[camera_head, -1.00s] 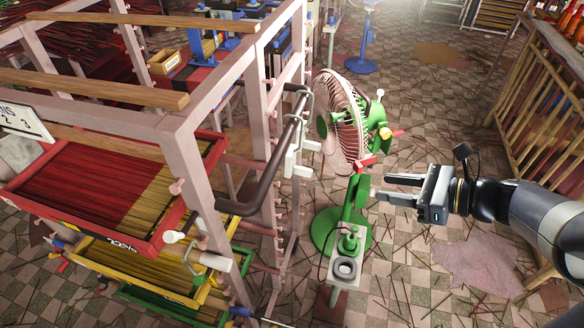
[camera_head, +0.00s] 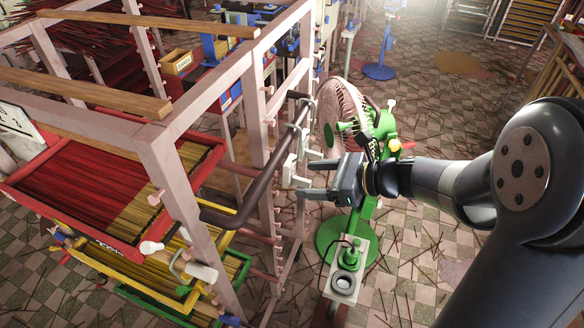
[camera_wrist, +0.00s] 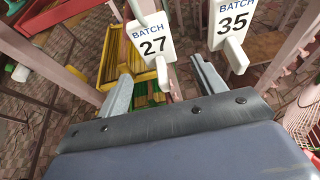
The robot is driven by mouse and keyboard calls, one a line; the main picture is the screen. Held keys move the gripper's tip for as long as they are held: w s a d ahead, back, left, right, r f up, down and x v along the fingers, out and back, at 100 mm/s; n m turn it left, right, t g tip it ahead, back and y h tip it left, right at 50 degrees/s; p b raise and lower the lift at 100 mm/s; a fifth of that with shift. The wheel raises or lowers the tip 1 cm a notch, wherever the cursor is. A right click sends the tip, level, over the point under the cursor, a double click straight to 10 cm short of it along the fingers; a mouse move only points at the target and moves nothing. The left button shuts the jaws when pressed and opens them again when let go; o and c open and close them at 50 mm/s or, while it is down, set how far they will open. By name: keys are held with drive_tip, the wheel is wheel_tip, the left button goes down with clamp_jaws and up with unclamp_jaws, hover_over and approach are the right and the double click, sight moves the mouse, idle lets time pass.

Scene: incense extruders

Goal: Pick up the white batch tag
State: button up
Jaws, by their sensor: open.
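Two white tags hang on the rack's side. In the wrist view, the white batch tag reading BATCH 27 (camera_wrist: 152,47) shows between the lines of my two fingers, beyond their tips. The tag reading BATCH 35 (camera_wrist: 235,22) is to its right, past my right finger. In the head view the white tags (camera_head: 289,172) are partly overlapped and their numbers cannot be read. My gripper (camera_head: 304,178) is open and empty, its fingers pointing left at the tags. It also shows in the wrist view (camera_wrist: 158,72). I cannot tell whether a fingertip touches a tag.
A pink rack (camera_head: 168,165) with a dark handle bar (camera_head: 262,190) stands left of my gripper. It holds a red tray (camera_head: 70,185) and yellow and green trays of sticks. A green fan (camera_head: 347,115) stands close behind my gripper. Sticks litter the tiled floor.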

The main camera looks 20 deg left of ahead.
drive_tip(key=shift+x, duration=1.5)
drive_tip(key=shift+d, duration=0.1)
drive_tip(key=shift+c, duration=0.3)
drive_tip(key=c, duration=1)
